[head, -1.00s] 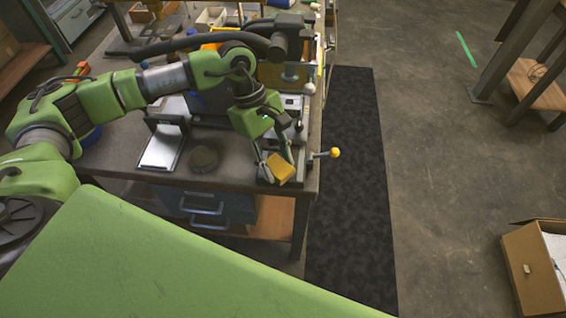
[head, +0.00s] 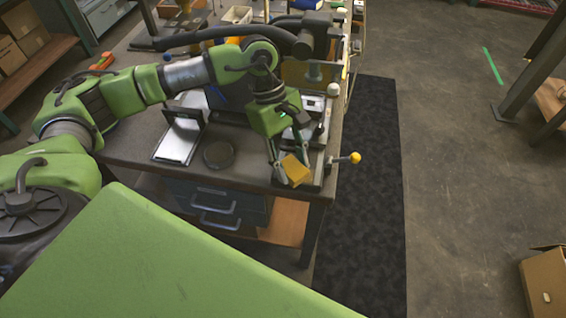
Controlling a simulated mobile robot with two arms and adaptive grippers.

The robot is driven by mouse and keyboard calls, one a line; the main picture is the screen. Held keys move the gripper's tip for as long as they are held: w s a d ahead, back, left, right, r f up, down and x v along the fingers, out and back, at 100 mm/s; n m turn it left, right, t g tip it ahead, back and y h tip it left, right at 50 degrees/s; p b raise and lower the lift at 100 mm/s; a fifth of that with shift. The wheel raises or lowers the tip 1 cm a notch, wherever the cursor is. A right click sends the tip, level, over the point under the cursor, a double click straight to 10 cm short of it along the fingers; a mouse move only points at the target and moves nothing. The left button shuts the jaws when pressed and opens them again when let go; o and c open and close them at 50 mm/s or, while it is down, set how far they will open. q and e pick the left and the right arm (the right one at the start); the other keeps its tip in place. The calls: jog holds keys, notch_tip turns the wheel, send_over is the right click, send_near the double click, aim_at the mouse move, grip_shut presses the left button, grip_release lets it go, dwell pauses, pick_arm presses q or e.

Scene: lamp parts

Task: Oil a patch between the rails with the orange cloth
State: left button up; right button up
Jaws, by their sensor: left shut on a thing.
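My left gripper (head: 286,168) points down at the near right corner of the workbench (head: 255,165). It is shut on the orange cloth (head: 296,170), which shows as a small yellow-orange folded piece at the fingertips. The cloth is at the near end of a grey machine bed (head: 326,150) that runs along the bench's right side. The rails and the patch between them are mostly hidden by my arm and gripper. I cannot tell whether the cloth touches the bed. My right gripper is not in view.
A yellow-knobbed handle (head: 355,158) sticks out right of the bed. A dark round dish (head: 218,154) and a bright flat plate (head: 178,143) lie left of the gripper. A black mat (head: 365,220) lies on the floor. A cardboard box (head: 545,282) stands at the lower right.

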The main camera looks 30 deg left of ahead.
aim_at(319, 181)
pick_arm(q)
jog(key=shift+w+d+b, duration=0.25)
jog(key=shift+d, duration=0.6)
jog(key=shift+w+d+b, duration=0.2)
jog(key=shift+d+b, duration=0.05)
jog(key=shift+d, duration=0.6)
jog(key=shift+w+d+b, duration=0.25)
jog(key=shift+d, duration=0.6)
jog(key=shift+r, duration=0.1)
jog(key=shift+d, duration=0.1)
jog(key=shift+r+p, duration=1.05)
jog(key=shift+r, duration=1.9)
notch_tip(319, 181, up, 3)
jog(key=shift+p, duration=0.35)
